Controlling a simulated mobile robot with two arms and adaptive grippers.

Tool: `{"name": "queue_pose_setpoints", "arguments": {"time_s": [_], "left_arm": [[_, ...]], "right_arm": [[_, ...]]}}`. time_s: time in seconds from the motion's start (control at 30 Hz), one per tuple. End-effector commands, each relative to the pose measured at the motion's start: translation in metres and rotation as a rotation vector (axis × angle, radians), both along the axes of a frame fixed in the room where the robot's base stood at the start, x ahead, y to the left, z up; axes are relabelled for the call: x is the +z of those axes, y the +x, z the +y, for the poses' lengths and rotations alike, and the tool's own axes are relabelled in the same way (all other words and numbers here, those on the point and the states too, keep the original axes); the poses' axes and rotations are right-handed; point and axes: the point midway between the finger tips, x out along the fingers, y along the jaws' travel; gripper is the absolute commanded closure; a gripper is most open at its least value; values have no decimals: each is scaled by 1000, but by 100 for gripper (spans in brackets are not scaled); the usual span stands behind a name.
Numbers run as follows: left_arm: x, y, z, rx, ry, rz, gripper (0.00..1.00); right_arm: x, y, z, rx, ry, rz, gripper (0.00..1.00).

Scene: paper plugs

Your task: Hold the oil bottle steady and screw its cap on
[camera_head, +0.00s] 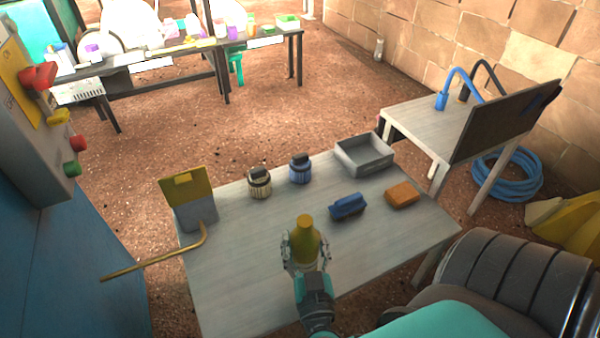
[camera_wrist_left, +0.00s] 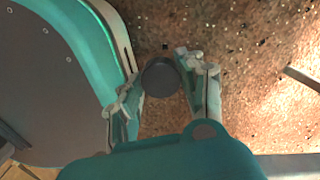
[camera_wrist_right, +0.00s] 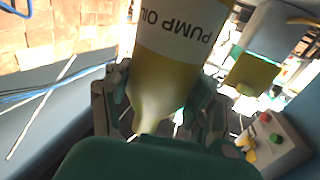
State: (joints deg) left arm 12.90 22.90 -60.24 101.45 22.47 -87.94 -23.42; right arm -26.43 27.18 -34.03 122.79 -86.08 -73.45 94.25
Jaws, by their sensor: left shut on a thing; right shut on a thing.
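The oil bottle (camera_head: 306,238) is yellow, with its narrow top up in the head view. In the right wrist view the bottle (camera_wrist_right: 180,50) shows a white label reading "PUMP OIL". My right gripper (camera_head: 306,256) is shut around its body, near the front of the table; I cannot tell if its base touches the tabletop. No cap shows on the bottle's top. My left gripper (camera_wrist_left: 162,80) shows only in its wrist view, shut on a dark round cap (camera_wrist_left: 160,77). The ground shows behind that cap, and the bottle is not seen there.
On the pale table (camera_head: 240,290) stand a beige jar (camera_head: 259,184), a blue jar (camera_head: 300,169), a grey tray (camera_head: 364,155), a blue block (camera_head: 347,207) and an orange block (camera_head: 402,195).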

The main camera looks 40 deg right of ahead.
Motion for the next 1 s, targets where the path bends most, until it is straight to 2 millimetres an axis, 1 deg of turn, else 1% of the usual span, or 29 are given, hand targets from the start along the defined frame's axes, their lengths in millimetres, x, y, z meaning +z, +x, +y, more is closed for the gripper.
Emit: {"name": "queue_pose_setpoints", "arguments": {"time_s": [0.27,0.3,0.7,1.0], "left_arm": [[0,0,0,0,0,0,71],[0,0,0,0,0,0,71],[0,0,0,0,0,0,71],[0,0,0,0,0,0,71]], "right_arm": [[0,0,0,0,1,-1,77],[0,0,0,0,1,-1,47],[0,0,0,0,0,0,100],[0,0,0,0,0,0,100]]}}
